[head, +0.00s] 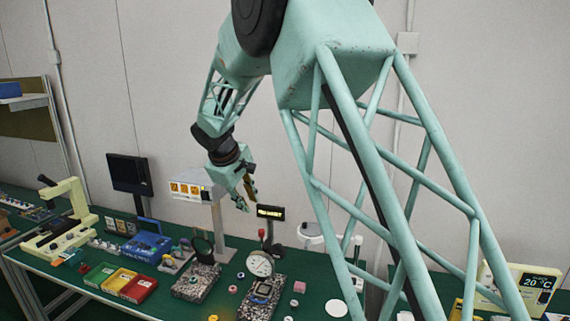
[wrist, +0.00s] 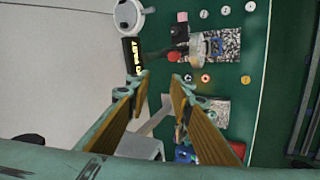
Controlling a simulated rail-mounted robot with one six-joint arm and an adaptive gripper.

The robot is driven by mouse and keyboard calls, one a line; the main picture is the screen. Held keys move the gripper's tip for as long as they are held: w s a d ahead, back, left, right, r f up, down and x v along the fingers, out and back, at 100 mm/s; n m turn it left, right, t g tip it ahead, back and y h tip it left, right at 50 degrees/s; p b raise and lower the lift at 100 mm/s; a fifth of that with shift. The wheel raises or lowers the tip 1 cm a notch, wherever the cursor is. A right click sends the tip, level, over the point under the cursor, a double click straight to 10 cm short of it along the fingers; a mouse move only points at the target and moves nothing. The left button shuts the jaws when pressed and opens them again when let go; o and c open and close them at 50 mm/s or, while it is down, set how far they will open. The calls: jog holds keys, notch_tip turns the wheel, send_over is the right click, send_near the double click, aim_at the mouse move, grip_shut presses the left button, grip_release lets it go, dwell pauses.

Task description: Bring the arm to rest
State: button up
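My gripper (head: 249,202) hangs in the air above the green bench, in front of the grey wall. In the wrist view my gripper (wrist: 159,82) has its two fingers apart with nothing between the pads. My teal arm is raised and bent, with its large lattice link crossing the right half of the head view. It hides part of the bench behind it.
The green bench (head: 219,285) carries a dial gauge (head: 260,264) on a speckled block, coloured trays (head: 119,281), a cream microscope (head: 67,218) and a lit display (head: 271,212) near my gripper. A white-topped box (head: 197,187) stands just left of it.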

jog(key=s+d+r+m+b, duration=0.2)
jog(key=s+d+r, duration=0.2)
jog(key=s+d, duration=0.5)
jog(key=s+d+r+m+g+b, duration=0.1)
jog(key=s+d+r+m, duration=0.1)
jog(key=s+d+r, duration=0.5)
jog(key=s+d+r+m+b, duration=0.2)
jog(key=s+d, duration=0.8)
jog(key=s, duration=0.2)
jog(key=s+d+f+m+b, duration=0.1)
jog(key=s+d+f+m, duration=0.1)
jog(key=s, duration=0.9)
jog(key=s+d+f+m+y+b, duration=0.1)
jog(key=s+d+f+b, duration=0.1)
jog(key=s, duration=1)
jog(key=s+d+f+m+y+b, duration=0.1)
jog(key=s+d+f+m, duration=0.1)
jog(key=s, duration=1)
jog(key=shift+d+f+m, duration=0.3)
jog(key=shift+d+f, duration=0.55)
jog(key=shift+f, duration=0.1)
